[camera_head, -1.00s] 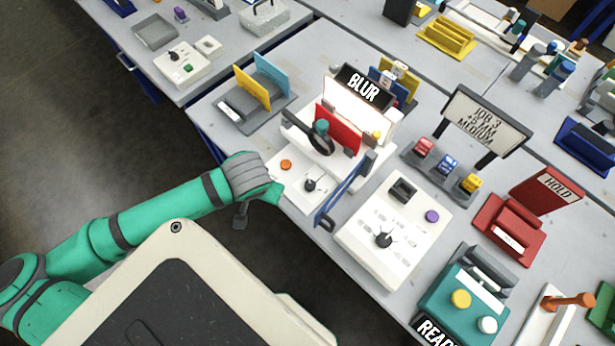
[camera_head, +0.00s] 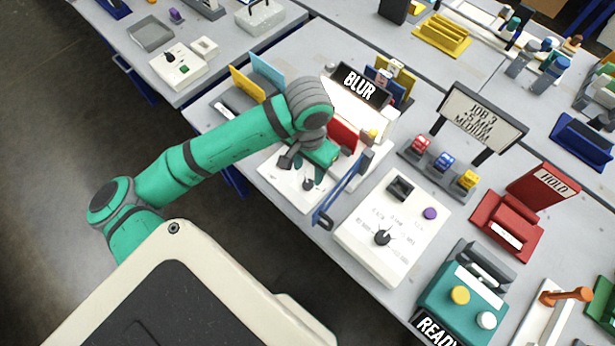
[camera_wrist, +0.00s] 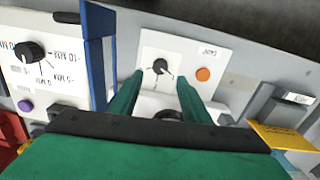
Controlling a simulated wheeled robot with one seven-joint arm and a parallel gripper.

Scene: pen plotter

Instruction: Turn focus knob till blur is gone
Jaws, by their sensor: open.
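A black pointer knob (camera_head: 308,184) sits on a small white panel (camera_head: 285,188) at the table's front edge. It also shows in the wrist view (camera_wrist: 160,67), with dark tick lines around it; no focus label is readable there. My gripper (camera_head: 316,172) is over this panel. In the wrist view my gripper (camera_wrist: 158,82) is open, its two green fingers either side of the knob's line of sight and apart from each other. I cannot tell how high above the knob they are. A dark sign reading BLUR (camera_head: 360,83) stands above a lit white screen behind.
An orange button (camera_wrist: 203,74) sits beside the knob. A blue upright panel (camera_head: 342,188) stands close by, between this panel and a larger white panel (camera_head: 365,245) with its own black knob (camera_head: 382,237). A red plate (camera_head: 343,133) is behind my gripper.

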